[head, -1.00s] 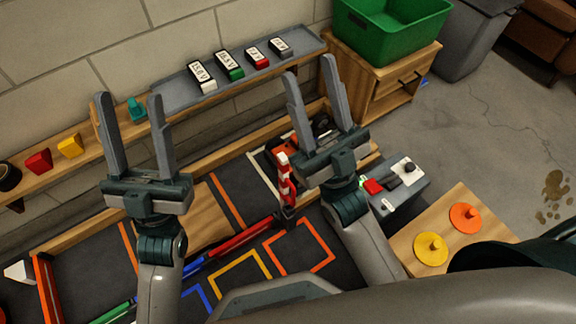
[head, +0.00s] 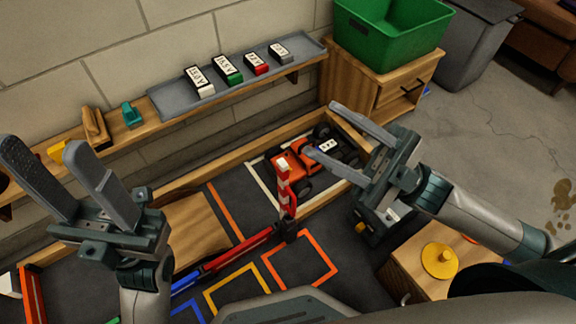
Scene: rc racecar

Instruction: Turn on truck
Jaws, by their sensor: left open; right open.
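The orange truck (head: 288,162) with black wheels stands in the far right corner of the wood-edged track, inside a white outline. A small white label shows on its dark rear part. My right gripper (head: 326,128) is open, its fingers pointing left over the truck's right part and partly hiding it. I cannot tell whether a finger touches the truck. No switch on the truck can be made out. My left gripper (head: 45,150) is open and empty at the left, its fingers pointing up, well away from the truck.
A red-and-white barrier post (head: 285,190) stands just in front of the truck. A grey control box (head: 392,214) is mostly hidden behind my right gripper. A grey shelf tray (head: 180,98) holds several labelled blocks. A green bin (head: 390,38) sits on a wooden cabinet (head: 352,78).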

